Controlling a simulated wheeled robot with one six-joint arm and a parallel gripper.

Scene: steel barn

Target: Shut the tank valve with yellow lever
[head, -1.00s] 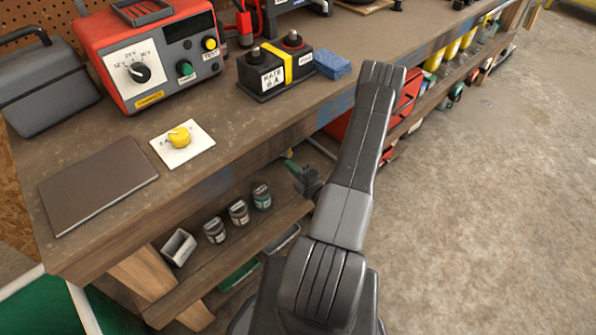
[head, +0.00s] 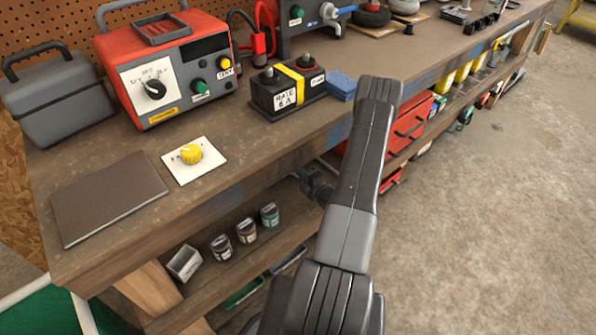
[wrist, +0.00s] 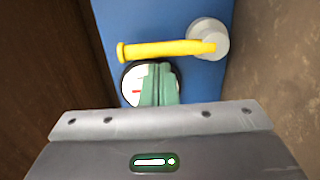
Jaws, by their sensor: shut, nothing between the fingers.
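The yellow lever (wrist: 165,50) lies nearly level across the upper middle of the wrist view. Its right end meets a round grey hub (wrist: 208,38) on a blue surface (wrist: 180,15), and its left end is free. A white round dial with red marks (wrist: 131,84) sits just below the lever, partly hidden by my fingers. My gripper (wrist: 159,68) is shut and empty, its green fingers together just below the lever in the picture. I cannot tell whether they touch it. In the head view I cannot make out the lever, and my arm hides most of the gripper.
A wooden workbench (head: 130,225) runs along the left. Several cans stand on the shelf below. Concrete floor (head: 480,220) at right is clear.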

